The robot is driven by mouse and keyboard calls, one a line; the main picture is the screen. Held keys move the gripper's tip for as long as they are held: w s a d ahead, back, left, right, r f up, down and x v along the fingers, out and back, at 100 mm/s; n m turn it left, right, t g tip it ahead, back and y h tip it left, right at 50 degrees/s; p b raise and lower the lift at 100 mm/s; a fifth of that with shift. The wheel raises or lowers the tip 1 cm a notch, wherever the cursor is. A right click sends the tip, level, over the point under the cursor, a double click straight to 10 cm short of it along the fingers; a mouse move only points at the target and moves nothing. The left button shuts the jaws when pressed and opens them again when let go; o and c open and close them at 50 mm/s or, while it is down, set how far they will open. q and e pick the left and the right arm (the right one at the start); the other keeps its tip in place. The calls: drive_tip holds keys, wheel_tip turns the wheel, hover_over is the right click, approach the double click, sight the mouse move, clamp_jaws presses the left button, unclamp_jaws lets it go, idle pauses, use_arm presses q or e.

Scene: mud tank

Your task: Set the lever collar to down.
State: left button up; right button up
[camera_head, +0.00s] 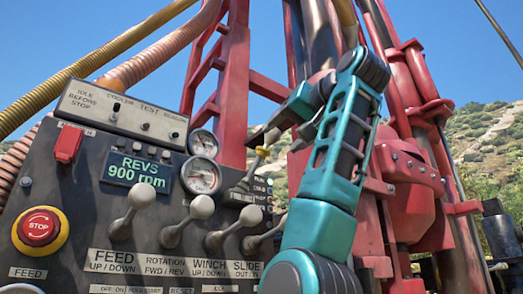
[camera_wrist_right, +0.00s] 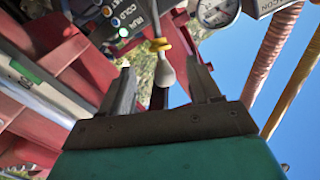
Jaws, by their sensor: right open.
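The lever collar (camera_head: 262,152) is a small yellow ring around a lever that slants up from the right side of the dark control panel (camera_head: 100,190). In the right wrist view the collar (camera_wrist_right: 160,44) sits around the lever's thin shaft, just beyond its pale rounded knob (camera_wrist_right: 166,74). My right gripper (camera_head: 257,137) is open at the lever's upper end. In the right wrist view the fingers of my right gripper (camera_wrist_right: 160,64) stand apart on either side of the knob, with gaps showing. The collar lies around fingertip level or slightly beyond. My left gripper is not in view.
Several grey-knobbed levers (camera_head: 172,236) stick out along the panel's lower part. A red stop button (camera_head: 39,227) is at the left. Gauges (camera_head: 202,175) and a lit display (camera_head: 136,172) sit above the levers. Red rig framework (camera_head: 235,80) stands behind my right arm.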

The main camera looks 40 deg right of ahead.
sight(266, 149)
drive_tip(key=p+x, duration=0.2)
drive_tip(key=x, duration=0.7)
drive_tip(key=shift+w, duration=0.2)
drive_tip(key=shift+c, duration=0.4)
drive_tip(key=c, duration=0.8)
clamp_jaws()
